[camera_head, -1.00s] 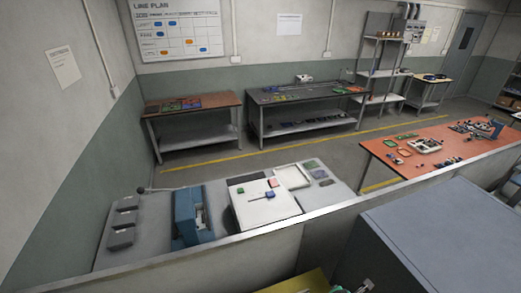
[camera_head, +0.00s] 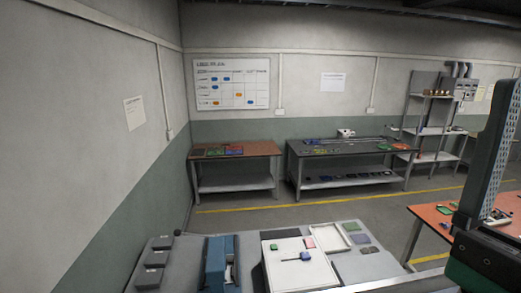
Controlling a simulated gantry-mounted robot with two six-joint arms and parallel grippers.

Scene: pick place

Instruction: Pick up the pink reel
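I cannot make out a reel clearly. A small flat pink piece (camera_head: 310,242) lies at the upper right of a white board (camera_head: 285,272) on the near grey bench, and is too small to tell as a reel. A dark green part with an upright, dotted dark plate (camera_head: 488,150) fills the right edge, close to the camera; it looks like part of my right gripper. Its other finger is not seen, and nothing held shows. My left gripper is not in view.
A blue device (camera_head: 218,265) and grey blocks (camera_head: 155,262) stand left of the board. A white tray (camera_head: 333,238) lies to its right. A red-topped table (camera_head: 437,217) is at right, partly hidden. Clear floor (camera_head: 330,205) lies before the back benches.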

